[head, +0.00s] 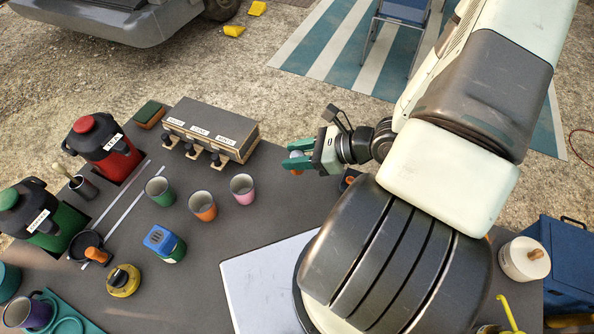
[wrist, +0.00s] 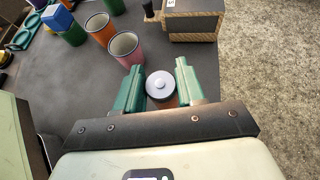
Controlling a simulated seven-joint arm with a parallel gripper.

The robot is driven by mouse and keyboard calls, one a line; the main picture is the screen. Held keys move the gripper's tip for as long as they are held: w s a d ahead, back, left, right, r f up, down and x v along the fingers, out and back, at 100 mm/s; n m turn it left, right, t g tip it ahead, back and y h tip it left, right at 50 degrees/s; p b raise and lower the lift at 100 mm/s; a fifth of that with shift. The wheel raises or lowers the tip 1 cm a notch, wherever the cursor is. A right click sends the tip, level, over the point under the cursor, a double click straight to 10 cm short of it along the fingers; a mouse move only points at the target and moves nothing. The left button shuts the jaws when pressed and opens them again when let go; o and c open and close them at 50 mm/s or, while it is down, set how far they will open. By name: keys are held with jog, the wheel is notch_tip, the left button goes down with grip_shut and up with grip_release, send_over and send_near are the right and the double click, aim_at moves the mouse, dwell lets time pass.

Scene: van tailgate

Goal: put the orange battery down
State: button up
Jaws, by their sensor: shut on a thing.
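The orange battery (wrist: 161,86) stands between my fingers in the wrist view. Its grey round top with a pale centre faces the camera, and a strip of orange body shows below. My gripper (wrist: 161,88) has green fingers on both sides of it. In the head view my gripper (head: 293,161) is near the table's far right edge, and the battery (head: 296,154) is mostly hidden by the fingers. I cannot tell whether the battery's bottom touches the dark tabletop (head: 270,205).
A dispenser box with three taps (head: 215,125) stands left of my gripper. Pink (head: 243,189), orange (head: 203,206) and green (head: 160,191) cups stand nearer. A white board (head: 262,285) lies at the front. Bare tabletop lies between the pink cup and my gripper; gravel lies beyond the edge.

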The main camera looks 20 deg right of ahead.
jog(key=shift+f, duration=2.9)
jog(key=shift+f, duration=0.1)
jog(key=o, duration=1.1)
jog(key=v, duration=1.2)
